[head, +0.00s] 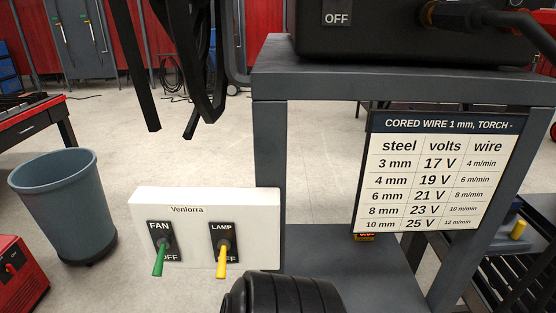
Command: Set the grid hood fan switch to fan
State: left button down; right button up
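A white switch box (190,198) marked "Veniorra" is at the lower left of the head view, against a grey stand post. Its left switch is the fan switch (159,262), with a green lever on a black plate. FAN is printed at the top of the plate and OFF at the bottom. The green lever points down, on the OFF side, partly covering that word. The right switch, marked LAMP, has a yellow lever (222,260) that also points down.
The grey stand (268,150) carries a black unit and a wire chart (437,175). A grey bin (62,205) stands left.

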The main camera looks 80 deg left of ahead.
aim_at(158, 270)
jog(key=u, duration=2.05)
jog(key=k+j, duration=0.05)
jog(key=j, duration=0.05)
